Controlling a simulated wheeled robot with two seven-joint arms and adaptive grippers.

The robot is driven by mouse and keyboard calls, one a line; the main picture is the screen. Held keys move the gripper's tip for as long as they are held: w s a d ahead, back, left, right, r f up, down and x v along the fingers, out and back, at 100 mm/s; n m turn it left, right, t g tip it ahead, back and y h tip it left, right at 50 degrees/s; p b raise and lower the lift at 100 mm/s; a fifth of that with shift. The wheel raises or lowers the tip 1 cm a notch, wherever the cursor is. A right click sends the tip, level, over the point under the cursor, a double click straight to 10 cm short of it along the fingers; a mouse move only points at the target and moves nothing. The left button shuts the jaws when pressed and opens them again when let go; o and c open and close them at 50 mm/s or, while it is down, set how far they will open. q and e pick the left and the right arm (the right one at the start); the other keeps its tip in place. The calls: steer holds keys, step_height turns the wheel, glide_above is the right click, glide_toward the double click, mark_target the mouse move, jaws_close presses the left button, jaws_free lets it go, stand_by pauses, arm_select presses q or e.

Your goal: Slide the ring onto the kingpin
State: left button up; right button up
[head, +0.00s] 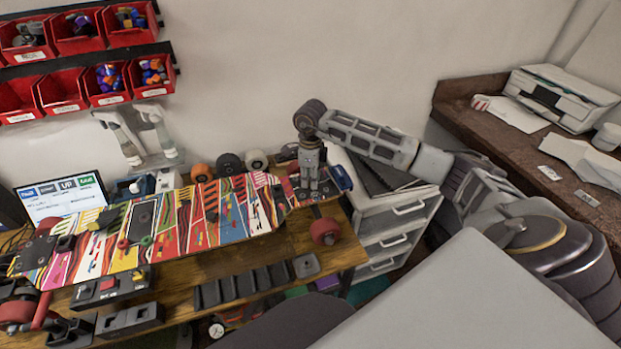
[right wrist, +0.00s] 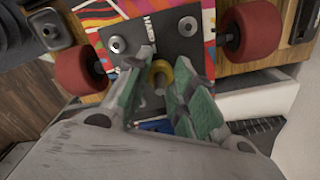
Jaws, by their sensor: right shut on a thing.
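My right gripper (head: 312,194) points down over the right end of the upturned skateboard (head: 228,205). In the right wrist view its green-padded fingers (right wrist: 163,62) are shut on a yellow ring (right wrist: 159,74), which shows between the fingertips. The ring is in front of the dark metal plate (right wrist: 172,38) between the two red wheels. I cannot make out the kingpin; the ring and fingers cover that spot. I cannot tell whether the ring is around the kingpin or above it. My left gripper is not in view.
Red wheels (right wrist: 83,70) stand on both sides of the fingers. A dark slotted tray (head: 240,287) lies on the wooden bench in front of the board. Loose wheels (head: 229,164) stand behind it. A white drawer cabinet (head: 392,235) is to the right.

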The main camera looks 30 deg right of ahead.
steer(key=shift+f, duration=0.2)
stand_by(0.4)
steer(key=o, duration=1)
steer(key=shift+c, duration=0.2)
steer(key=shift+c, duration=0.9)
steer(key=shift+r, duration=0.2)
steer(key=shift+r+p, duration=1.85)
steer(key=shift+r, duration=1.75)
